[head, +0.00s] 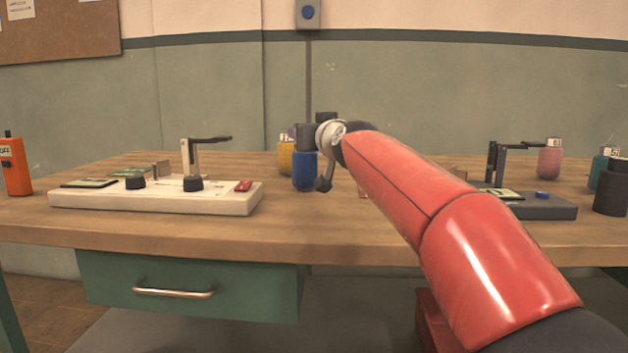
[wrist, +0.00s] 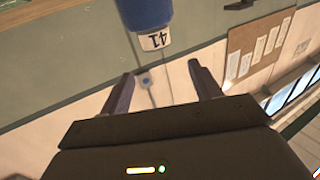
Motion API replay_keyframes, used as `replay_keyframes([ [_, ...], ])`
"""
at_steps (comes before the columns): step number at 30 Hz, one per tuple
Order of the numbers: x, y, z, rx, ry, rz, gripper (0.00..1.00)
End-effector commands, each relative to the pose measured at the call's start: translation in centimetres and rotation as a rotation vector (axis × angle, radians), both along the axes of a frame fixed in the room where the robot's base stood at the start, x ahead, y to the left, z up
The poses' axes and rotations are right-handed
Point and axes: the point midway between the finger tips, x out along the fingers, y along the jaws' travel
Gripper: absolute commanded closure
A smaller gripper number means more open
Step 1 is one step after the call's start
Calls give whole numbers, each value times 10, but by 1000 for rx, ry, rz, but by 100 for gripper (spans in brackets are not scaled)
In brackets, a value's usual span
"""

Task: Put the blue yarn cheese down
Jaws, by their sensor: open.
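The blue yarn cheese (head: 305,174) stands upright on the wooden table, in front of the yellow one, in the head view. In the wrist view the blue cheese (wrist: 145,14) shows at the top, with a white label reading 41. My gripper (wrist: 160,74) is open, its two fingers apart with nothing between them. The cheese lies beyond the fingertips and looks clear of them. In the head view the dark end of my arm is at and just above the cheese's top, and the fingers cannot be made out there.
A white device (head: 155,198) with black knobs and an upright arm stands left. A yellow cheese (head: 286,158) is behind. A dark device (head: 540,207), a pink cheese (head: 549,163) and a black cylinder (head: 611,195) are right. An orange box (head: 15,166) stands far left.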

Motion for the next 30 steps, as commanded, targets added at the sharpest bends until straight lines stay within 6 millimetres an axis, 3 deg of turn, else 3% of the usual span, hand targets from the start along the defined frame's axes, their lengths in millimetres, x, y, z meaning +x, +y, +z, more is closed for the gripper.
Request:
replay_keyframes([
  [1, 0, -1, -18, 1, 1, -2, 37],
  [6, 1, -1, -43, 0, 1, -2, 37],
  [8, 11, 4, -33, 0, 1, 1, 37],
  [16, 31, 12, -34, 0, 1, 1, 37],
  [24, 65, 26, -34, 0, 0, 1, 37],
  [30, 70, 27, -36, -1, 0, -1, 37],
])
